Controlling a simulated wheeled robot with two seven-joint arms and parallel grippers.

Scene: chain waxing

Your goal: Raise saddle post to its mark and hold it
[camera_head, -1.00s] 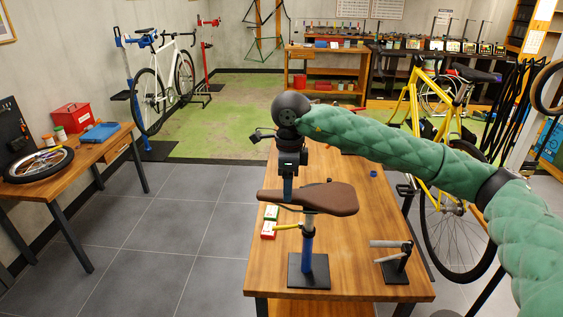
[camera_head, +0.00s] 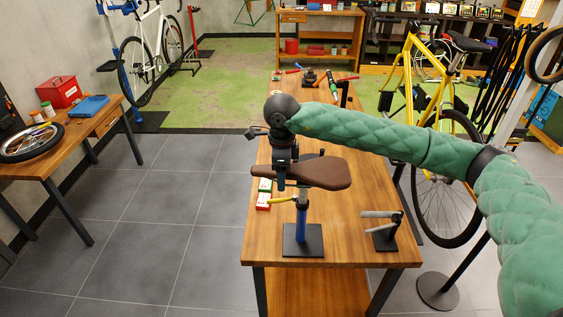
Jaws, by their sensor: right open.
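The brown saddle (camera_head: 318,173) sits on a silver post (camera_head: 302,198) that goes into an upright blue tube (camera_head: 301,220) on a black base plate (camera_head: 302,241). A yellow clamp lever (camera_head: 282,201) sticks out to the left at the tube's top. A short length of silver post shows above the tube; its mark is too small to make out. My right gripper (camera_head: 281,182) points down at the left part of the saddle. It is open, and it overlaps the saddle in the picture; I cannot tell whether it touches. My left gripper is not in view.
The stand is on a wooden workbench (camera_head: 345,245). A grey-handled tool on a black stand (camera_head: 385,232) is to the right, small red and green boxes (camera_head: 263,200) to the left. A yellow bike (camera_head: 437,130) stands right of the bench. Tools lie at the bench's far end.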

